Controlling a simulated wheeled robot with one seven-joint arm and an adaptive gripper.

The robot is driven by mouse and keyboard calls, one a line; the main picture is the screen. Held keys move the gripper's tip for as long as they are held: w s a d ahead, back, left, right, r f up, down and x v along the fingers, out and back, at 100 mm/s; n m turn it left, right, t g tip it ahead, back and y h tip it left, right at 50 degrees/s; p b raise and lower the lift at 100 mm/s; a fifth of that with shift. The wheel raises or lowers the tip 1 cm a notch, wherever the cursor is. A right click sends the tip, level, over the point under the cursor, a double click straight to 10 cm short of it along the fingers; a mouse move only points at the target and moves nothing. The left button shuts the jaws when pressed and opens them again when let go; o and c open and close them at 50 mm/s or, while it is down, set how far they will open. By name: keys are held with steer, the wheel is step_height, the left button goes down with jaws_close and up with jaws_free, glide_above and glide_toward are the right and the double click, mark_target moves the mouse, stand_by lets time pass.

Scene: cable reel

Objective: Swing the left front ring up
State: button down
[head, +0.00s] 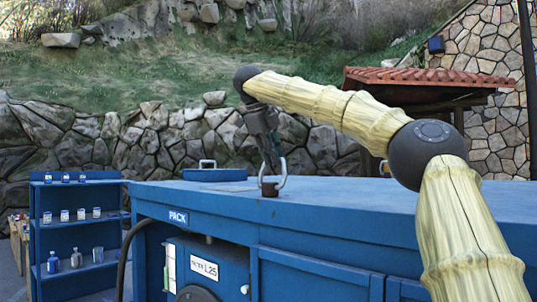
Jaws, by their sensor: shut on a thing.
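The metal ring (284,181) is at the left front of the blue cabinet's top (350,205), beside a small dark mount (268,189). It stands raised from the surface. My gripper (277,163) points down from above and is shut on the ring's upper part, which the fingers partly hide. Part of another ring (383,168) shows farther back on the right, mostly hidden behind my arm.
A blue lid with a pale handle (208,176) lies at the back left of the top. A dark cable (124,255) hangs at the cabinet's left side. A blue shelf (80,187) with jars and bottles stands at left.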

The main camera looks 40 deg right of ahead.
steer(key=shift+s+d+r, duration=0.1)
steer(key=shift+d+r, duration=0.15)
steer(key=shift+r, duration=0.25)
steer(key=c, duration=1.7)
jaws_free()
steer(key=shift+o, duration=1.2)
steer(key=shift+d+f, duration=0.2)
steer(key=shift+w+d+f, duration=0.1)
steer(key=shift+w+f, duration=0.1)
steer(key=shift+a, duration=0.2)
steer(key=shift+r, duration=0.1)
steer(key=v, duration=1.2)
